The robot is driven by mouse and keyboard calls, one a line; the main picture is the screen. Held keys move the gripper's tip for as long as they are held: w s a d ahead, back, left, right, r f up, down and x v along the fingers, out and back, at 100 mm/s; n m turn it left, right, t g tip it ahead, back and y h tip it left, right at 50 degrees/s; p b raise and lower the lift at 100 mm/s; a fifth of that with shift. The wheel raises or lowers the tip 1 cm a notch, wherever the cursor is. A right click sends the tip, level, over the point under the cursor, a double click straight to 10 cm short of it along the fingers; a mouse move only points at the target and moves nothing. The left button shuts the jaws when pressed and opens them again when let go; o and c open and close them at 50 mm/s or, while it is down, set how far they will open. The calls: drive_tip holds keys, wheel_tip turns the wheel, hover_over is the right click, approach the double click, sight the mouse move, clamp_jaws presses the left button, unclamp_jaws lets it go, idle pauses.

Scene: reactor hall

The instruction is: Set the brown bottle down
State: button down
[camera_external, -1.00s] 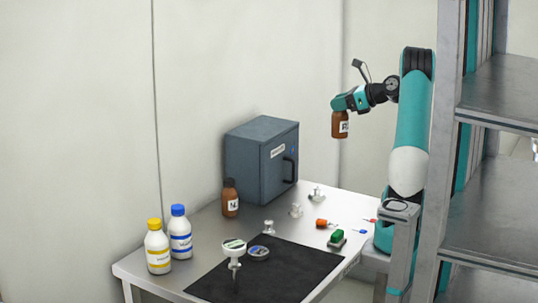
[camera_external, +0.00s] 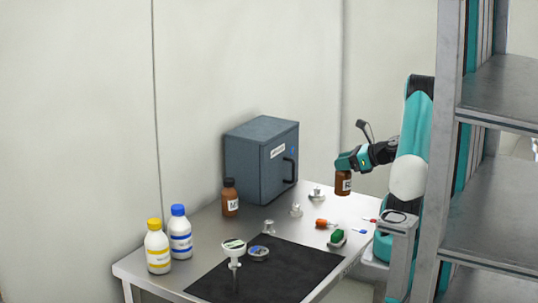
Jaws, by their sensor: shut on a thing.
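A brown bottle (camera_external: 343,184) with a white label hangs upright from my gripper (camera_external: 345,166). My gripper is shut on the top of this bottle; the fingertips and cap are hard to make out. The bottle shows above the right rear part of the metal table (camera_external: 205,220); I cannot tell the exact gap beneath it. A second brown bottle (camera_external: 230,200) with a dark cap and a label stands upright on the table, left of the blue-grey cabinet.
The cabinet (camera_external: 250,165) stands at the table's back. Yellow-capped (camera_external: 158,250) and blue-capped (camera_external: 180,236) white bottles stand front left. A black mat (camera_external: 300,268), small metal fittings (camera_external: 296,210), an orange-handled tool (camera_external: 322,223) and a green item (camera_external: 337,236) lie rightward. Shelving (camera_external: 495,190) stands right.

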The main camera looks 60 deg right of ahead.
sight(343, 181)
drive_tip(key=shift+f, duration=3.25)
drive_tip(key=c, duration=0.8)
unclamp_jaws()
drive_tip(key=shift+f, duration=0.15)
drive_tip(key=shift+o, duration=0.2)
